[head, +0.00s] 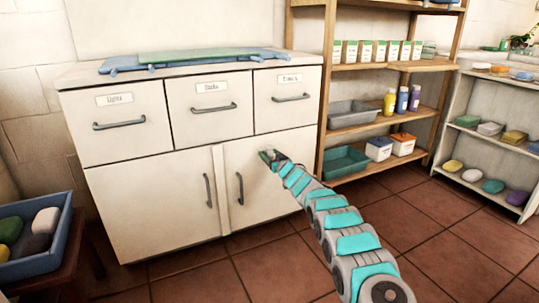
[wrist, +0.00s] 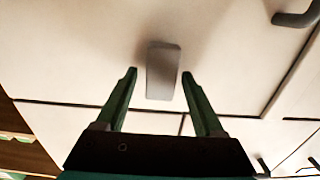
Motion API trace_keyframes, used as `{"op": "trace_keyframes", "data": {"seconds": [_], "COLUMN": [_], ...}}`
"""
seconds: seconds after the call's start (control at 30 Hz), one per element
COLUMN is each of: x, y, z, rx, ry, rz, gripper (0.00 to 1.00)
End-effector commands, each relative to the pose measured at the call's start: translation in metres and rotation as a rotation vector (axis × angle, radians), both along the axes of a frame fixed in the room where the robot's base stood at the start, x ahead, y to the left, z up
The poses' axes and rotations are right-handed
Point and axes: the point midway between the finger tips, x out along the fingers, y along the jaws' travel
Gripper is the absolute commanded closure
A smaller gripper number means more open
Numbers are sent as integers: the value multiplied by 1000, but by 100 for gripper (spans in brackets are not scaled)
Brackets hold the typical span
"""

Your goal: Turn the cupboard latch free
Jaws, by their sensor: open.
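The cupboard (head: 150,205) is white, with two lower doors that look shut and a pale strip between them. The latch (wrist: 163,70) is a small grey oblong plate on the white front. In the wrist view it lies lengthwise, nearly in line with my fingers. My gripper (wrist: 160,75) is open, with one green finger on each side of the latch and a visible gap to each. In the head view my gripper (head: 268,156) is at the upper part of the right door, and I cannot make out the latch there.
Dark bar handles (head: 240,189) stand out from the doors and the labelled drawers (head: 209,105). Open wooden shelves (head: 385,65) with boxes and bottles stand close on the right. A blue tub (head: 40,262) is at the left. The tiled floor (head: 260,272) in front is clear.

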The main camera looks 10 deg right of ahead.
Motion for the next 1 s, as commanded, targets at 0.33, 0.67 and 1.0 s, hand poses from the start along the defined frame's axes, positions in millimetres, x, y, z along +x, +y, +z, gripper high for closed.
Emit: {"op": "trace_keyframes", "data": {"seconds": [0.33, 0.67, 1.0], "x": [1, 1, 1], "y": [0, 0, 1], "z": [1, 1, 1], "rx": [-1, -1, -1], "ry": [-1, -1, -1], "rz": [-1, -1, 0], "gripper": [30, 67, 100]}}
